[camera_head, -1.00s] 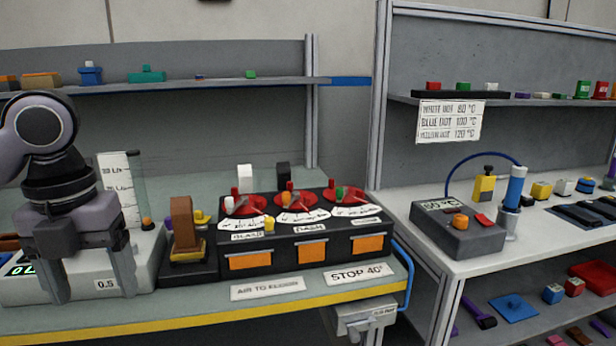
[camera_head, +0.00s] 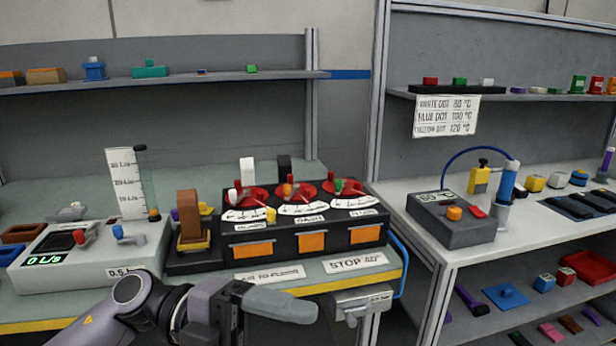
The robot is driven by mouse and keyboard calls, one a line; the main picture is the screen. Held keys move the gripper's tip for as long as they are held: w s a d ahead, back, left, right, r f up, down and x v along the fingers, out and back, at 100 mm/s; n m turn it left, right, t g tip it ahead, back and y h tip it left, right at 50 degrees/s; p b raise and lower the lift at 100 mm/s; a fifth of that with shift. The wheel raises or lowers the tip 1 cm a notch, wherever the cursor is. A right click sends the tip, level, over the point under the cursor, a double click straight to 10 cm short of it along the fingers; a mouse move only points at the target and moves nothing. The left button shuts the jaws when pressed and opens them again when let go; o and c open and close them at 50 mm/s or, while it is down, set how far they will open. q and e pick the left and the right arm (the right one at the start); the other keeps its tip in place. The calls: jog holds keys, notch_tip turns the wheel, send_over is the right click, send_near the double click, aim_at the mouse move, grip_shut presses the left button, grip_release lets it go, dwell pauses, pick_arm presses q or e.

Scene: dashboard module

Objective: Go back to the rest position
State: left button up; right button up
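My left gripper (camera_head: 285,305) is low in the view, in front of the bench's front edge, pointing right. It is seen from the side with one finger showing, so its opening is hidden. It touches none of the bench objects. My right gripper is out of view. The flow box (camera_head: 95,258) on the left reads "0 L/s" and carries a red lever (camera_head: 82,237) and a blue lever (camera_head: 128,233). The black dashboard module (camera_head: 305,215) with red dials and orange panels stands at the middle.
The yellow-edged left bench (camera_head: 36,327) is close to my arm. A brown block stand (camera_head: 189,218) is beside the dashboard. The right bench (camera_head: 550,222) holds a grey temperature box (camera_head: 452,220). A blue hose (camera_head: 402,262) hangs at the left bench's right end.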

pick_arm(q)
jog(key=w+a+f+n+t+y+p, duration=0.1)
jog(key=w+a+f+n+t+y, duration=0.4)
jog(key=n+t, duration=0.75)
jog(key=w+a+f+n+t+y+p, duration=0.1)
jog(key=w+a+f+n+t, duration=0.25)
jog(key=f+n+t, duration=0.65)
jog(key=s+a+f+n+g+y, duration=0.3)
jog(key=s+a+f+n+y, duration=0.1)
jog(key=s+f, duration=0.3)
jog(key=s+a+f+n+g+y, duration=0.3)
jog(key=s+a+f+n+y, duration=0.2)
jog(key=f, duration=0.6)
jog(key=s+n, duration=0.2)
jog(key=shift+s+a+f+p, duration=0.25)
jog(key=shift+s+f+p, duration=0.1)
jog(key=shift+f+p, duration=0.05)
